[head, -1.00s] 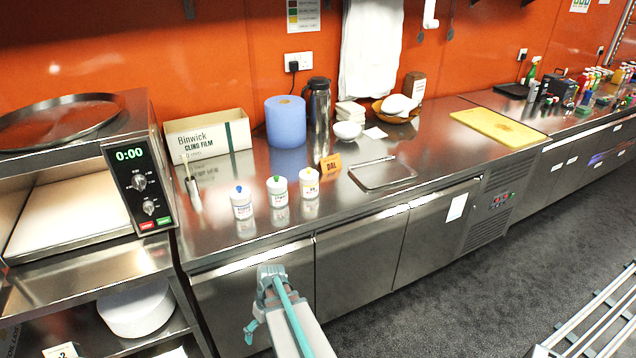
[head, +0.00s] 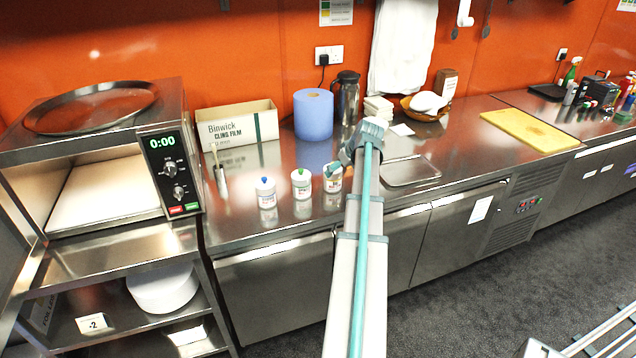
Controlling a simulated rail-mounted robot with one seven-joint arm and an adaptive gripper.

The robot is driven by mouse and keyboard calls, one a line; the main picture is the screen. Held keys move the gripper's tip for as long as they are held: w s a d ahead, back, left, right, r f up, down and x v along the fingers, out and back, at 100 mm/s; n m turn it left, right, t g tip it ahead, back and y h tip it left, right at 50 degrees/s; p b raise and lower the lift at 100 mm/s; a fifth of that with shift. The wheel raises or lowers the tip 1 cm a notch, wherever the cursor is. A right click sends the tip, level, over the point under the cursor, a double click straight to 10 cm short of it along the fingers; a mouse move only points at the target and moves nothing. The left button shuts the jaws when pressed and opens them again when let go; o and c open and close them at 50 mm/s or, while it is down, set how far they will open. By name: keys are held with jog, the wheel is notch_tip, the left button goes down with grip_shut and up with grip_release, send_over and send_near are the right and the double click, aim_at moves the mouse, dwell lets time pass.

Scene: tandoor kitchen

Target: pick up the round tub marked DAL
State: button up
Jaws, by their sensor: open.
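Three small white round tubs stand in a row on the steel counter: a blue-topped one (head: 265,188), a green-topped one (head: 301,184) and, on the right, one with a yellow top earlier (head: 333,186). Their labels are too small to read. My gripper (head: 333,170) is open, its teal fingers showing in front of the top of the right-hand tub. I cannot tell whether it touches that tub. The orange card reading DAL, seen earlier just behind and right of this tub, is now hidden by my arm.
Behind the tubs stand a cling film box (head: 237,126), a blue paper roll (head: 313,114) and a steel flask (head: 347,100). A steel tray (head: 411,171) lies to the right. An oven (head: 172,172) stands left. A large white round tub (head: 163,288) sits on the shelf below.

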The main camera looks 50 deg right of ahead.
aim_at(332, 177)
jog(key=shift+w+d+r, duration=0.25)
jog(key=shift+d+r, duration=0.1)
jog(key=shift+d, duration=0.15)
jog(key=shift+w+f, duration=0.1)
jog(key=shift+w, duration=0.1)
jog(key=shift+d+p+x, duration=0.1)
jog(key=shift+p+x, duration=1)
jog(key=shift+x, duration=1.5)
jog(key=shift+d+p+x, duration=0.15)
jog(key=shift+p+x, duration=0.9)
jog(key=shift+x, duration=1.5)
jog(key=shift+s, duration=0.15)
jog(key=c, duration=1.3)
jog(key=shift+c, duration=0.9)
